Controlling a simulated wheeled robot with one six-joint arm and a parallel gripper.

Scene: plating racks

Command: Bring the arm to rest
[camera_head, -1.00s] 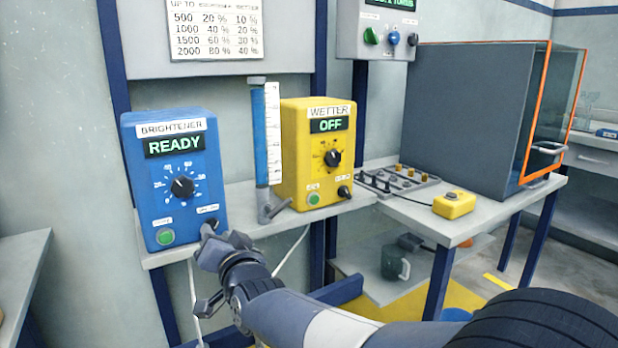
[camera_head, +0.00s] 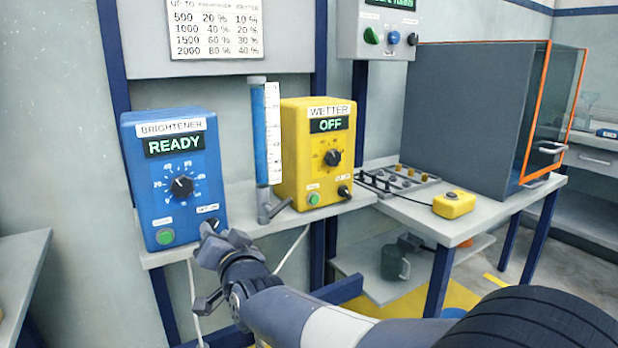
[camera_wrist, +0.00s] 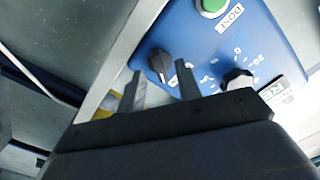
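My gripper (camera_head: 208,244) is at the lower right front of the blue BRIGHTENER box (camera_head: 135,190), close to its small black switch knob (camera_head: 210,224). In the wrist view my gripper (camera_wrist: 158,72) has its two fingers spread apart with nothing held between them. The black switch knob (camera_wrist: 160,64) shows just beyond and between the fingertips; I cannot tell whether they touch it. The BRIGHTENER display (camera_head: 175,144) reads READY. My arm reaches in from the lower right.
The yellow WETTER box (camera_head: 290,150), reading OFF, and a blue-filled tube (camera_head: 260,140) stand to the right on the shelf (camera_head: 240,222). A yellow button box (camera_head: 454,204) and a large grey cabinet (camera_head: 465,110) are farther right. White cables hang below the shelf.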

